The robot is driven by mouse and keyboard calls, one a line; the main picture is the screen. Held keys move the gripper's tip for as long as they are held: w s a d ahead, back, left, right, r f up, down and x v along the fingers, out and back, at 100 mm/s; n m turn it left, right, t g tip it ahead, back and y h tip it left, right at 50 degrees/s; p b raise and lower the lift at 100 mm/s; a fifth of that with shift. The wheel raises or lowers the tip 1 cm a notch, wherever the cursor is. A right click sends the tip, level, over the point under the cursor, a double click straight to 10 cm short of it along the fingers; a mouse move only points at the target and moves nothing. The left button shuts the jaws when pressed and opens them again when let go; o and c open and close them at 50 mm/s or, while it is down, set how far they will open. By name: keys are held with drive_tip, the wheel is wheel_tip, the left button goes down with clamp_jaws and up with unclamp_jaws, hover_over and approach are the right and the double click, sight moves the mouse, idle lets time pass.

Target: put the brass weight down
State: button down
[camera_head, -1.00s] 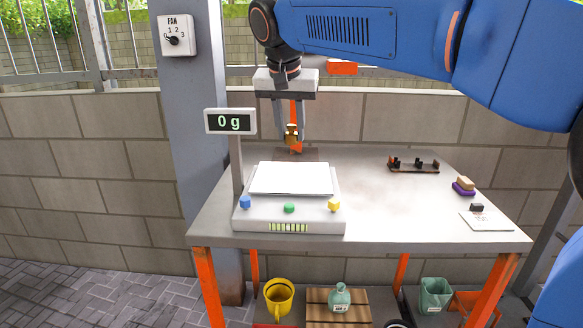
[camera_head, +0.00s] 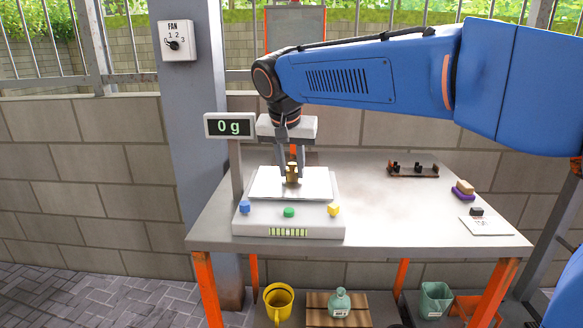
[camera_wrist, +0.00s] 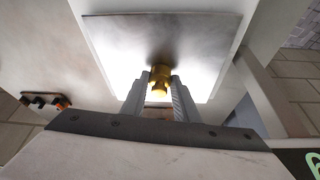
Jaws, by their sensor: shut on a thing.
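The brass weight (camera_head: 292,174) is a small gold cylinder between the fingers of my gripper (camera_head: 292,178), which is shut on it. The weight is over the white pan (camera_head: 262,186) of the scale (camera_head: 262,221); I cannot tell if it touches the pan. In the wrist view the weight (camera_wrist: 159,78) is between the fingertips (camera_wrist: 160,92), with the bright pan (camera_wrist: 110,50) behind it. The scale's display (camera_head: 230,126) reads 0 g.
The scale has blue, green and yellow knobs on its front. On the table (camera_head: 400,215) to the right are a dark rack (camera_head: 413,170), a sponge-like block (camera_head: 464,188) and a white card (camera_head: 486,225). The table's middle is clear. A fan switch (camera_head: 177,40) is on the post.

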drive_tip(key=c, duration=1.4)
unclamp_jaws()
drive_tip(key=shift+f, duration=0.1)
drive_tip(key=v, duration=1.2)
drive_tip(key=shift+w, duration=0.1)
